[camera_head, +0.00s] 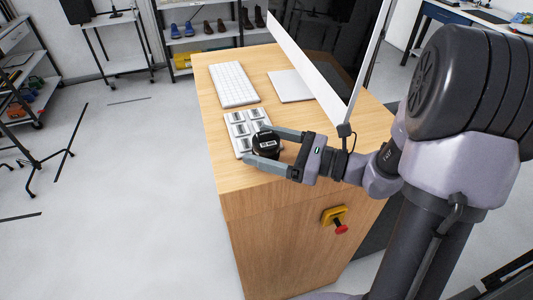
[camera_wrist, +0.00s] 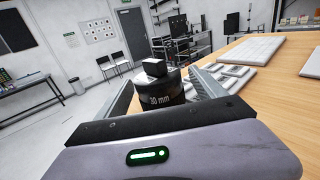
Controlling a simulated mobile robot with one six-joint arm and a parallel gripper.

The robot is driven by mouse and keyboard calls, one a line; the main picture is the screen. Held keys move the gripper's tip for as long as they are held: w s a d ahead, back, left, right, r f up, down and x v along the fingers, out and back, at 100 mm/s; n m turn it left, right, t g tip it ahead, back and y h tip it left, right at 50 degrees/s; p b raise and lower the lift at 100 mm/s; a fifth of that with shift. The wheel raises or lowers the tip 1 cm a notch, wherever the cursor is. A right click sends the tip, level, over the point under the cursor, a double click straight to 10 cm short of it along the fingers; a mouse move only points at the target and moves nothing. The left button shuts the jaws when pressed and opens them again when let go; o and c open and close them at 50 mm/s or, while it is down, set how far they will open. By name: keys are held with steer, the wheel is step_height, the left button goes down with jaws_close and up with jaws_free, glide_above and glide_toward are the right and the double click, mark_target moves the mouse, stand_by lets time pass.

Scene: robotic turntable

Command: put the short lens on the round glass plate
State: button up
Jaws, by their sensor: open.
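A black lens (camera_head: 267,146) stands near the desk's left front corner, beside a white keypad-like block. In the wrist view the lens (camera_wrist: 163,90) bears the marking "30 mm", and a small dark box shape (camera_wrist: 155,67) shows at its top. My gripper (camera_head: 257,144) is open, with one finger on each side of the lens. In the wrist view both fingers of my gripper (camera_wrist: 161,82) flank the lens; whether they touch it I cannot tell. The round glass plate is not seen in either view.
The white block with several grey keys (camera_head: 239,120) lies just beyond the lens. A white keyboard (camera_head: 233,84) and a large monitor (camera_head: 318,62) stand farther back on the wooden desk (camera_head: 212,130). A red stop button (camera_head: 341,229) is on the desk's side.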

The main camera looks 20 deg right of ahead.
steer(key=shift+x, duration=1.2)
jaws_close()
